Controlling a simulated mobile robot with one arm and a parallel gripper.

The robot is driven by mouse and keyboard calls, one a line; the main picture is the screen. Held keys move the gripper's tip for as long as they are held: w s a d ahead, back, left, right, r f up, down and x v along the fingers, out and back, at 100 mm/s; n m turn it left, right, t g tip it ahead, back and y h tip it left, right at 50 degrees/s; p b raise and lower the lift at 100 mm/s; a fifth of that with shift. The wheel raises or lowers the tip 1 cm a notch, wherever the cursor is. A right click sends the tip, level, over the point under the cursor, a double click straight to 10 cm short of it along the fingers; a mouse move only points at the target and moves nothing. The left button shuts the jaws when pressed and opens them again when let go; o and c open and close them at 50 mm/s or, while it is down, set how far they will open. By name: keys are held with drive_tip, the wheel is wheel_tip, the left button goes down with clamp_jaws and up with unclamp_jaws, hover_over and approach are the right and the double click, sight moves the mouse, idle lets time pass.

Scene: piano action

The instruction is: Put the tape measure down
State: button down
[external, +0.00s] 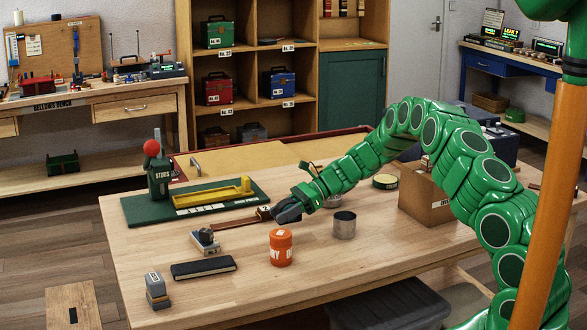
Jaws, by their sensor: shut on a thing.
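My gripper (284,214) is at the end of the green arm, low over the middle of the workbench (330,265). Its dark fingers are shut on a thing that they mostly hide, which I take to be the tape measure. A brown strip with a wider end (246,217) reaches left from the fingertips. I cannot tell whether it is part of the held thing or lies separately, nor whether the held thing touches the bench.
Close by stand an orange jar (280,248), a metal cup (344,226), a small grey block tool (206,241) and a black case (203,268). A green board (140,210) lies behind left, a cardboard box (423,200) right. The front middle of the bench is clear.

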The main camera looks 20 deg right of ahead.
drive_tip(key=shift+w+f, duration=0.15)
drive_tip(key=shift+f, duration=1.55)
drive_tip(key=shift+f, duration=0.15)
drive_tip(key=c, duration=0.7)
unclamp_jaws()
drive_tip(key=shift+r, duration=0.2)
drive_tip(key=v, duration=1.2)
drive_tip(key=shift+f, duration=0.1)
